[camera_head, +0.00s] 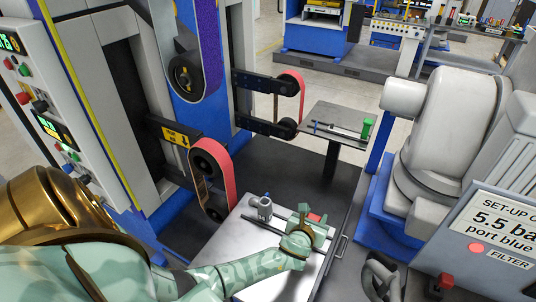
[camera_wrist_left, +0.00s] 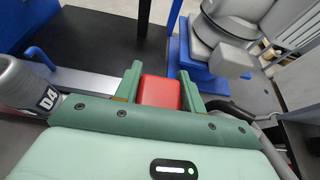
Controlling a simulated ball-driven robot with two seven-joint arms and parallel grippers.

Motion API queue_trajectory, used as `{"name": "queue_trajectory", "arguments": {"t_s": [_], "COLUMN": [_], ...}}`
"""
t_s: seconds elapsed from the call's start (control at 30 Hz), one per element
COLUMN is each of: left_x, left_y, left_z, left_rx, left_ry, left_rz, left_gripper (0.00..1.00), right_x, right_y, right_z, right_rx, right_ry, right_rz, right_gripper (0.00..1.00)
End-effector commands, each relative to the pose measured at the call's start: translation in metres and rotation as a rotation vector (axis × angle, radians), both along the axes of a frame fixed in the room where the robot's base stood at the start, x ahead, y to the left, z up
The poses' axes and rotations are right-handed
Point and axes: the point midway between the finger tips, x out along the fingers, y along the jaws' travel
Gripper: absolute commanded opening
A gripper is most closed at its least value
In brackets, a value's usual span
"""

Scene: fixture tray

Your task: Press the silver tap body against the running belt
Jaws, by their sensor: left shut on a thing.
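The silver tap body (camera_head: 264,208) stands on the pale tray (camera_head: 205,260), left of my left gripper (camera_head: 314,222) and apart from it. The block's lower part is hidden. The red belt (camera_head: 224,168) runs over a dark wheel behind and left of the tap body; its motion cannot be told. My right gripper is not in view.
A dark bar (camera_head: 283,223) lies across the tray beside the tap body. A second red belt (camera_head: 292,77) and a small table (camera_head: 343,118) with a green object stand farther back. A grey machine (camera_head: 450,110) and a set-up sign (camera_head: 495,225) bound the right side.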

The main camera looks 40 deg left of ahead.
Motion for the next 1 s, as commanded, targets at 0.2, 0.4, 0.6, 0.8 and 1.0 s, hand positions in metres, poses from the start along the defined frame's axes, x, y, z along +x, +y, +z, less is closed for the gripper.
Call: {"name": "queue_trajectory", "arguments": {"t_s": [0.2,0.4,0.6,0.8,1.0], "left_x": [0.003,0.003,0.003,0.003,-0.019], "left_y": [-0.017,-0.017,-0.017,-0.016,-0.022], "left_z": [-0.002,-0.001,-0.001,0.000,0.012], "left_rx": [-0.007,-0.007,-0.006,-0.004,-0.005], "left_ry": [0.001,0.001,0.001,0.000,0.001], "left_rz": [-0.002,-0.003,-0.002,-0.002,-0.003], "left_gripper": [0.04,0.04,0.65,0.65,0.65], "right_x": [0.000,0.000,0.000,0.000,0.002], "right_y": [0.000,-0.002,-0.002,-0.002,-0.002], "right_z": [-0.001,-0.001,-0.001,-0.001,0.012], "right_rx": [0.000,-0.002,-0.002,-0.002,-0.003], "right_ry": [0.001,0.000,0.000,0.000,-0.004], "right_rz": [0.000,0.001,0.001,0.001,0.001], "right_gripper": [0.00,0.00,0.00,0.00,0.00]}}
